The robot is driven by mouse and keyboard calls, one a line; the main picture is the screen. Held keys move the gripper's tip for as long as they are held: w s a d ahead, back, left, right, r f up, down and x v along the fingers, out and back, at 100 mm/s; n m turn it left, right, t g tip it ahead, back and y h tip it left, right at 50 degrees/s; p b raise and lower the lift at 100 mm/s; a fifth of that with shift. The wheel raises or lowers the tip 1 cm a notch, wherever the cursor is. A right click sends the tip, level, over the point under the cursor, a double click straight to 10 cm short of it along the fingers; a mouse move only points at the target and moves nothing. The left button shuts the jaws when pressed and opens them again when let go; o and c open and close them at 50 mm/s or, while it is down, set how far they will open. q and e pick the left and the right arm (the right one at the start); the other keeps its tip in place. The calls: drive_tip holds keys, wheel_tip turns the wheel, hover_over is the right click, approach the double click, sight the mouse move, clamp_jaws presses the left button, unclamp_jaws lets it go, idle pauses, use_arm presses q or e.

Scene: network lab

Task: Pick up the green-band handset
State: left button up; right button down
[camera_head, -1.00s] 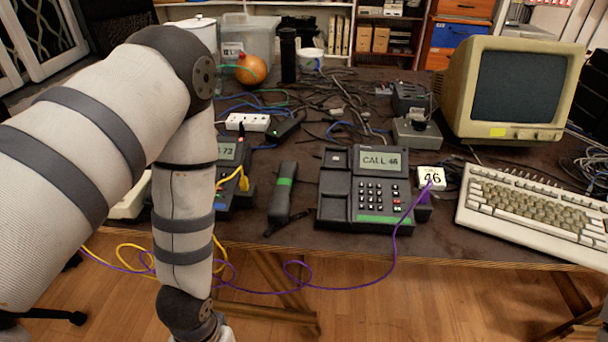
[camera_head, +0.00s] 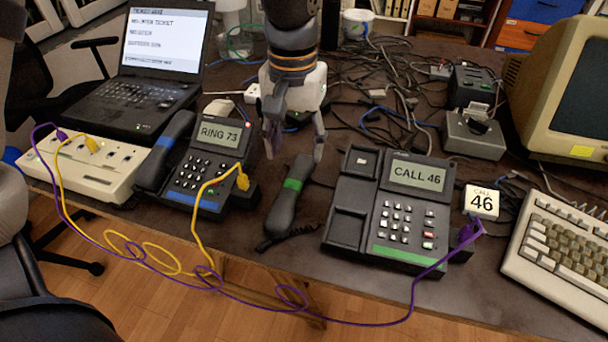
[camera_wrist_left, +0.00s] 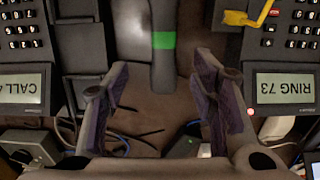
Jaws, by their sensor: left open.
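The green-band handset (camera_head: 286,205) is dark grey with a green band. It lies on the table between the two desk phones, its upper end towards my left gripper (camera_head: 294,153). The gripper is open and empty, pointing down, with its fingertips on either side of the handset's upper end. In the left wrist view the handset (camera_wrist_left: 163,68) lies between the open fingers (camera_wrist_left: 161,80), apart from both. The green-striped phone (camera_head: 388,208) reads "CALL 46" and has an empty cradle. My right gripper is not in view.
A blue-striped phone (camera_head: 208,160) reading "RING 73" holds its own handset at the left. A beige socket box (camera_head: 84,168), laptop (camera_head: 140,90), keyboard (camera_head: 560,245) and monitor (camera_head: 575,100) stand around. Yellow and purple cables (camera_head: 300,305) hang past the front edge. Black cables clutter the back.

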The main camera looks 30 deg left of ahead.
sight(292, 184)
use_arm(q)
drive_tip(key=f, duration=0.3)
drive_tip(key=s+f, duration=0.1)
drive_tip(key=f, duration=0.3)
drive_tip(key=f+b, duration=0.1)
drive_tip(key=f, duration=0.2)
drive_tip(key=shift+s+a+f, duration=0.15)
clamp_jaws()
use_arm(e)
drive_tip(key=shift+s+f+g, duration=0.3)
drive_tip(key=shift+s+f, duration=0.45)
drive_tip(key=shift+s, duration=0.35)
